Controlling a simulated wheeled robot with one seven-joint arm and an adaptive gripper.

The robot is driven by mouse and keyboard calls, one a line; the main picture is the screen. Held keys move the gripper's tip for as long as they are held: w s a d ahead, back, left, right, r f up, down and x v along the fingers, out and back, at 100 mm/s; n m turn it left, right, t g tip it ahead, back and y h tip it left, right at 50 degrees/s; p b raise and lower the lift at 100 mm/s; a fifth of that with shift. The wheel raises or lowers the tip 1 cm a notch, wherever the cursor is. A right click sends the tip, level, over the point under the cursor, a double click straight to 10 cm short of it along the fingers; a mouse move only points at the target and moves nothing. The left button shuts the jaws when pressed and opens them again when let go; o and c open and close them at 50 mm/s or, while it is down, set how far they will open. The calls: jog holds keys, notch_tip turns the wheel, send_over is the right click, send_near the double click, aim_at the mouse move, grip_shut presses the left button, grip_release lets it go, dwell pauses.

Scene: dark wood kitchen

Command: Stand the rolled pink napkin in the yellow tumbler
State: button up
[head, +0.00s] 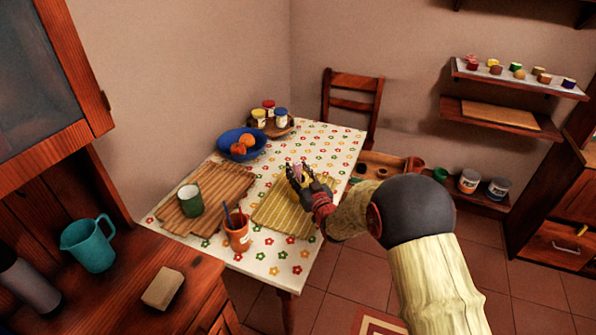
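My gripper (305,178) is over the far right part of the table, above or just beyond the yellow striped mat. A small pale pink piece shows between its dark fingers, and it looks like the rolled pink napkin (299,171). At this size I cannot tell whether the fingers are shut on it or only around it. I cannot make out the yellow tumbler. The gripper and wrist hide part of the mat and table.
On the flowered tablecloth (263,258) are a yellow striped mat (278,216), a terracotta cup (239,238) with utensils, a green mug (190,201) on a slatted brown mat (228,181), a blue bowl (228,152) with oranges, and several jars. A chair (352,82) stands behind.

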jog(key=shift+o, duration=1.1)
jog(key=v, duration=1.2)
